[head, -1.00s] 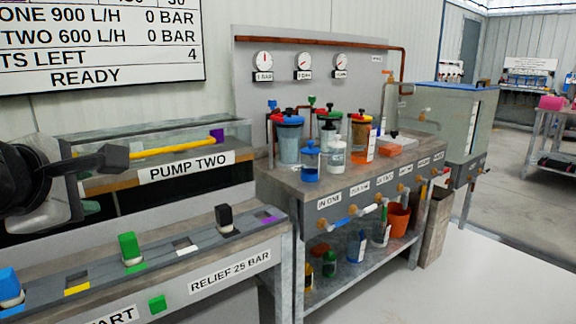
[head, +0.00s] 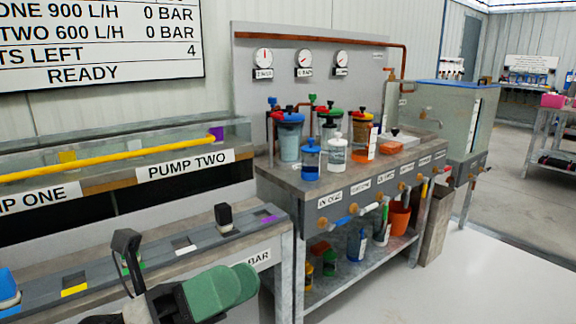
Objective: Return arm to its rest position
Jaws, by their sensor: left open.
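My left gripper (head: 186,264) is at the bottom left of the head view, in front of the sloped control panel (head: 187,262). It is open, with dark parts and rounded green pads, and I see nothing held between its fingers. A dark finger covers most of the green lever (head: 126,268) on the panel; I cannot tell whether they touch. The gripper also hides part of the relief label. My right gripper is not in view.
A black lever (head: 223,214) and a blue lever (head: 8,284) stand on the panel. The pump trough (head: 195,171) with a yellow rod (head: 110,157) is behind. A bench (head: 300,190) with bottles and valves stands right. The floor (head: 470,265) at right is clear.

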